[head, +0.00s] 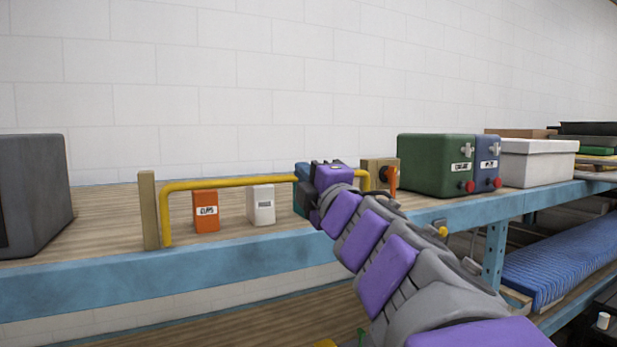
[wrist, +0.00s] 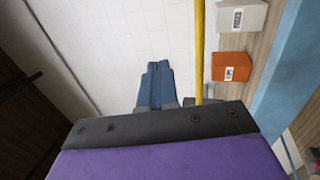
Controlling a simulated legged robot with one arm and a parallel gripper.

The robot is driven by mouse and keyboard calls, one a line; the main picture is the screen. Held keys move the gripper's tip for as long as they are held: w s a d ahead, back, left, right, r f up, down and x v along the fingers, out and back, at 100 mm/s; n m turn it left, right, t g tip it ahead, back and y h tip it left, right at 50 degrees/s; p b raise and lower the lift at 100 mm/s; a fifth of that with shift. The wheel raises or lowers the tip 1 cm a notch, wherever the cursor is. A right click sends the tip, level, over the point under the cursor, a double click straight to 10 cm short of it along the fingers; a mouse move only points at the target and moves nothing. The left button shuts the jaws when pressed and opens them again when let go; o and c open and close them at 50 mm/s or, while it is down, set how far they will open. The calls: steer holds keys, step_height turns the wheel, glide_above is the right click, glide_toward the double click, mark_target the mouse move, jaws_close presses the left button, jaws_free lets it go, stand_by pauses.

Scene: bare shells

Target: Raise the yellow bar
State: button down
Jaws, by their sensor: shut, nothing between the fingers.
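The yellow bar (head: 230,182) is a bent rail that runs level along the shelf's front edge, its left end bending down by a wooden post (head: 149,210). Its right end (head: 365,181) comes down by a wooden block with a dark knob and an orange lever (head: 390,178). My arm hides part of the bar right of centre. In the wrist view the bar (wrist: 199,50) runs upright, just right of my gripper (wrist: 154,66). The blue fingers are shut and empty, beside the bar; I cannot tell whether anything touches. In the head view the fingertips are not clear.
Behind the bar stand an orange box (head: 206,211) and a white box (head: 261,205) on the wooden shelf. A grey box (head: 32,193) is at left. Green (head: 430,165) and blue (head: 487,163) boxes and a white bin (head: 537,163) stand at right. Blue shelf edge (head: 100,290) runs in front.

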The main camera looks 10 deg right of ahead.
steer(key=s+d+f+m+g+h+b, duration=0.1)
steer(key=d+f+m+h+b, duration=0.35)
steer(key=f, duration=0.45)
steer(key=s+d+f+m+g+h+b, duration=0.2)
steer(key=d+f+m+h+b, duration=0.15)
steer(key=d+f+m, duration=0.4)
steer(key=s+d+f+m+g+h+b, duration=0.1)
steer(key=s+d+f+m+g+b, duration=0.15)
steer(key=f, duration=0.65)
steer(key=s+d+f+m+g+h+b, duration=0.1)
steer(key=s+f+g+b, duration=0.2)
steer(key=f, duration=0.7)
steer(key=s+d+f+m+g+b, duration=0.15)
steer(key=s+f, duration=0.25)
steer(key=f, duration=0.5)
steer(key=s+a+f+m+g+y+b, duration=0.1)
steer(key=s+a+f+g+b, duration=0.2)
steer(key=s+f, duration=0.5)
steer(key=s+a+f+m+g+y+b, duration=0.1)
steer(key=s+a+f+g, duration=0.3)
steer(key=s+f, duration=0.5)
steer(key=s+a+f+m+g+y+b, duration=0.1)
steer(key=s+a+f+g+b, duration=0.3)
steer(key=s+f, duration=0.5)
steer(key=shift+s+a+m+g+b, duration=0.15)
steer(key=shift+s+m+g+b, duration=0.2)
steer(key=shift+s+m+g, duration=0.35)
steer(key=shift+w, duration=0.1)
